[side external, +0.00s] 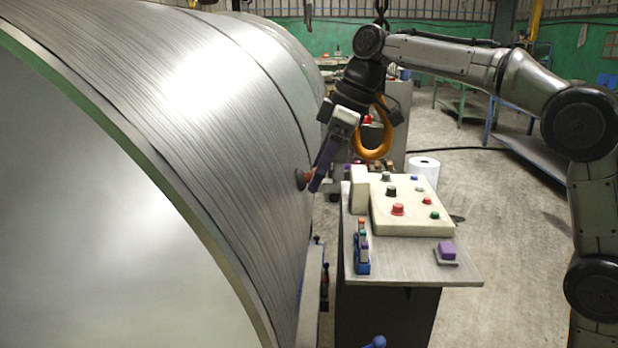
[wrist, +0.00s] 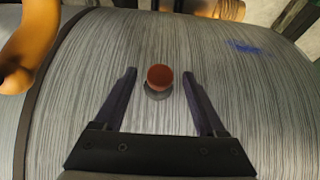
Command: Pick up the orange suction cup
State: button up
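The suction cup (wrist: 159,77) has a rounded red-orange top with a dark disc behind it, against the brushed metal drum (wrist: 90,70). In the side view the suction cup (side external: 301,179) sits on the right flank of the metal drum (side external: 200,90), partly behind a finger. My gripper (wrist: 159,73) is open, with one finger on each side of the suction cup in the wrist view. Visible gaps separate both fingers from it there. In the side view my gripper (side external: 316,184) points down beside the drum, its fingertips close to the cup. Contact cannot be told.
An orange hook (side external: 376,132) hangs right beside my gripper. A table (side external: 415,272) carries a cream control box (side external: 412,215) with several knobs, a blue-based item (side external: 362,262) and a purple block (side external: 446,250). A white roll (side external: 423,170) stands behind. Open floor lies right.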

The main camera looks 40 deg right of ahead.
grip_shut()
jog(key=shift+r, duration=0.1)
